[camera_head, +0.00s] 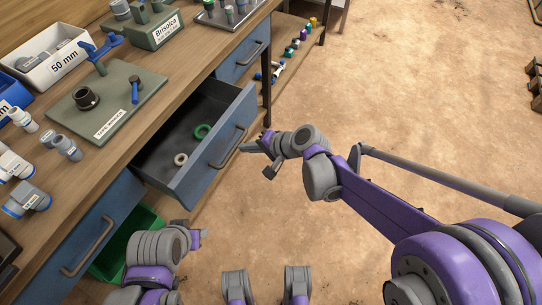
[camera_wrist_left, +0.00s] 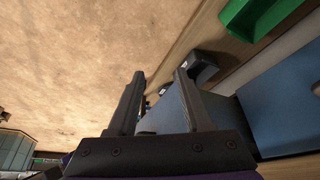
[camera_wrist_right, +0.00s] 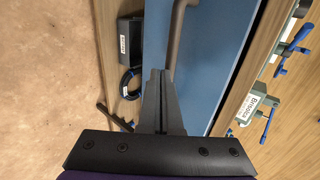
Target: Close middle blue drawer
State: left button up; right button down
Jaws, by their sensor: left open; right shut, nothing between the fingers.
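The middle blue drawer (camera_head: 178,190) stands pulled out from the workbench in the head view, with a green ring (camera_head: 202,131) and a pale ring (camera_head: 181,159) inside. Its grey handle (camera_head: 228,148) is on the front panel. My right gripper (camera_head: 246,148) is shut and empty, just outside the front panel near the handle; contact is unclear. In the right wrist view its shut fingers (camera_wrist_right: 160,75) lie beside a blue drawer front (camera_wrist_right: 212,55) with a handle (camera_wrist_right: 178,30). My left gripper (camera_head: 200,237) is low beside the bench; its fingers (camera_wrist_left: 160,85) are open and empty.
Another blue drawer (camera_head: 75,245) is shut at lower left, and one (camera_head: 240,62) at upper right. A green crate (camera_head: 125,245) sits under the bench. The worktop holds a green test plate (camera_head: 112,105), a white 50 mm bin (camera_head: 45,68) and fittings.

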jog(key=w+a, duration=0.2)
jog(key=a, duration=0.2)
jog(key=w+a, duration=0.3)
jog(key=a, duration=0.2)
jog(key=w+a, duration=0.3)
jog(key=a, duration=0.2)
pick_arm(q)
jog(key=shift+s+d, duration=0.1)
pick_arm(e)
jog(key=shift+w, duration=0.1)
jog(key=shift+a+r, duration=0.1)
